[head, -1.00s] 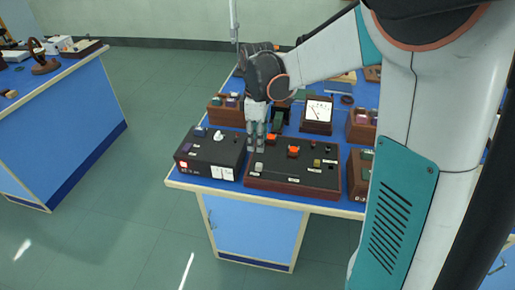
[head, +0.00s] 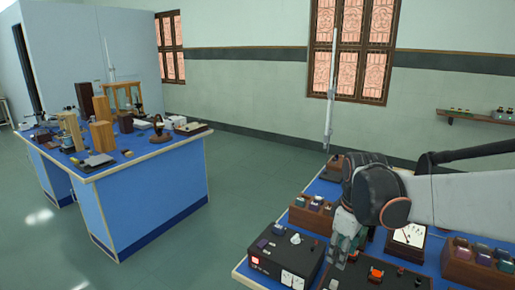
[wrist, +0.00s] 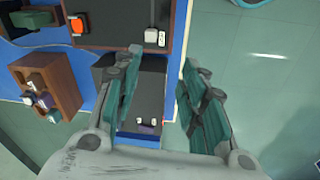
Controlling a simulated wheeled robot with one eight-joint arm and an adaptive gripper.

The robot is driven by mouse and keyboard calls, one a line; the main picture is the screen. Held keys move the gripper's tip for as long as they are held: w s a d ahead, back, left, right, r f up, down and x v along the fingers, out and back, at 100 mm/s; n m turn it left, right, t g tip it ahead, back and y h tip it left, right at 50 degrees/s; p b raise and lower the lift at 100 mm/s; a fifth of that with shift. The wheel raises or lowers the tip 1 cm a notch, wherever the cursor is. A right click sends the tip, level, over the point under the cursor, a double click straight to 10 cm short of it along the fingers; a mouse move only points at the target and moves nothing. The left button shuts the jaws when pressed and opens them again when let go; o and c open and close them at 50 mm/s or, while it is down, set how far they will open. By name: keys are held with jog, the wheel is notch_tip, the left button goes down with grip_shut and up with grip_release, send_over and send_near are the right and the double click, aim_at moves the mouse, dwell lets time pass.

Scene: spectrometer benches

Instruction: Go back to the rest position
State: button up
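My gripper (head: 345,246) hangs over the near bench, above the gap between a black box (head: 272,262) with a red light and a dark control panel (head: 350,283) with an orange-red knob. In the wrist view my gripper (wrist: 160,72) has its two green-padded fingers apart with nothing between them. The panel (wrist: 112,42) lies beyond the fingertips there, and the black box (wrist: 150,95) shows between the fingers. My arm reaches in from the right of the head view. The panel's lower part is cut off by the picture edge.
A dial meter (head: 410,235) stands just right of my gripper. Wooden racks (head: 310,219) with small blocks stand behind and to the right. A thin upright rod (head: 331,90) rises behind my gripper. Another blue bench (head: 150,195) with instruments stands left, with clear floor between.

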jog(key=s+a+r+m+t, duration=0.1)
jog(key=s+m+t, duration=0.2)
jog(key=s, duration=0.5)
jog(key=s+a+r+m+t, duration=0.2)
jog(key=s+m, duration=0.4)
jog(key=s, duration=0.2)
jog(key=shift+t, duration=0.4)
jog(key=shift+s+r, duration=0.1)
dwell(0.8)
